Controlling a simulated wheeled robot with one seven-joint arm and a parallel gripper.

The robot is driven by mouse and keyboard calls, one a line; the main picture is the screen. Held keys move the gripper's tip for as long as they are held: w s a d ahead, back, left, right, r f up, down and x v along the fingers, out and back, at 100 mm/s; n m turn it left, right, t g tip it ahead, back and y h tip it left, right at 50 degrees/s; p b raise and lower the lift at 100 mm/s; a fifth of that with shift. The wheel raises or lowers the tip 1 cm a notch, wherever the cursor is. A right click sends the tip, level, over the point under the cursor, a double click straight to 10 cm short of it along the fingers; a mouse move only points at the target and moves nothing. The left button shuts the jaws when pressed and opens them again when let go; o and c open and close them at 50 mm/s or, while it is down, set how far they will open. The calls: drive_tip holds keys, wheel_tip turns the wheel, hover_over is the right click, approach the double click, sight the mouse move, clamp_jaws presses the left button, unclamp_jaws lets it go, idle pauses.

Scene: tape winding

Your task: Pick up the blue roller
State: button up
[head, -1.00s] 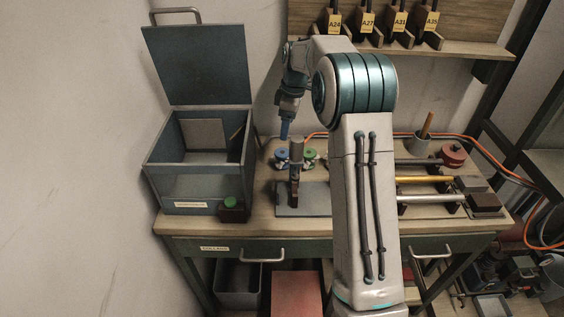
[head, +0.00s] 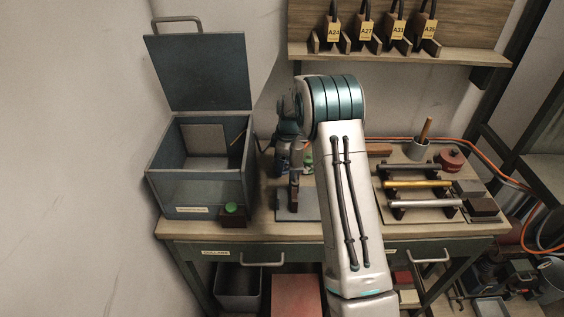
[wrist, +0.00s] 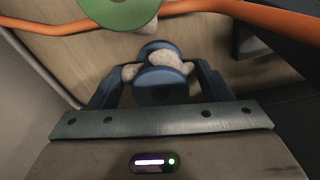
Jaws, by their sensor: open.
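The blue roller (wrist: 162,86), with two blue round ends and a pale, lumpy middle, lies between the fingers of my gripper (wrist: 158,78) in the wrist view. The fingers are apart, one on each side of the roller. I cannot tell whether either finger touches it. In the head view my arm and hand hide most of the roller and the fingers, at the back of the bench beside an upright dark post.
A green roller (wrist: 118,10) is close by at the top of the wrist view, near an orange cable (wrist: 205,8). An open grey box (head: 200,185) stands to the left. A rack with metal bars (head: 420,184) lies to the right.

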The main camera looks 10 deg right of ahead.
drive_tip(key=shift+f, duration=0.5)
drive_tip(key=shift+c, duration=0.3)
drive_tip(key=c, duration=1)
drive_tip(key=shift+r, duration=0.1)
